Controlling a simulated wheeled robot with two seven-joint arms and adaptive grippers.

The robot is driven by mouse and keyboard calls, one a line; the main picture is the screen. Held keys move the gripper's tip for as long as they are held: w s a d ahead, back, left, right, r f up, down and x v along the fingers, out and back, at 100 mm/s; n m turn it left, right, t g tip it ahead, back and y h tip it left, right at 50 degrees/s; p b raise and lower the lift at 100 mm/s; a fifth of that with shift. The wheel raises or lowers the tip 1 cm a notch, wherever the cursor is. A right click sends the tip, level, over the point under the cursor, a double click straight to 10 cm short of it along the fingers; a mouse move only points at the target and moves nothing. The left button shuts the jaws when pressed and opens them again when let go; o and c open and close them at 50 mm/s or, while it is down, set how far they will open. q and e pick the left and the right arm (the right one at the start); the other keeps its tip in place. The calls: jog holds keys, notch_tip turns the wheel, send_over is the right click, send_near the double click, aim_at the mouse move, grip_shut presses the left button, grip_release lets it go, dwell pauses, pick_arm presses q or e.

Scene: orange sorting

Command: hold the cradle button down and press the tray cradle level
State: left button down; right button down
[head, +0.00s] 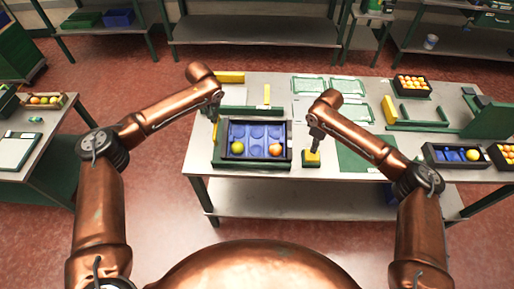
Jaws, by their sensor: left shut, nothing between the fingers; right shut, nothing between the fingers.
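The tray cradle (217,157) is green and stands near the front edge of the table. It bears a dark tray with blue cups (256,131). A yellow-green fruit (237,147) lies at the tray's front left and an orange fruit (277,149) at its front right. I cannot tell whether the cradle is level. The cradle button (311,159) is a yellow block on a green base, right of the tray. My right gripper (315,147) is shut and points down at the button; contact is unclear. My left gripper (215,115) is shut, by the cradle's back left corner.
A green mat (358,157) lies right of the button. Pale green-edged trays (308,85) lie behind. Dark crates of oranges (412,86) stand at right, with another part-filled crate (442,154) in front. A yellow block (230,77) lies at the back left.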

aim_at(215, 128)
jog(key=shift+f, duration=1.7)
pick_arm(q)
jog(key=shift+s+f, duration=0.2)
jog(key=shift+f, duration=1.4)
jog(key=shift+s+f, duration=0.1)
jog(key=shift+f, duration=0.6)
jog(key=shift+s+f, duration=0.15)
jog(key=shift+f, duration=0.8)
jog(key=shift+r, duration=4.25)
pick_arm(e)
jog(key=shift+r, duration=4.05)
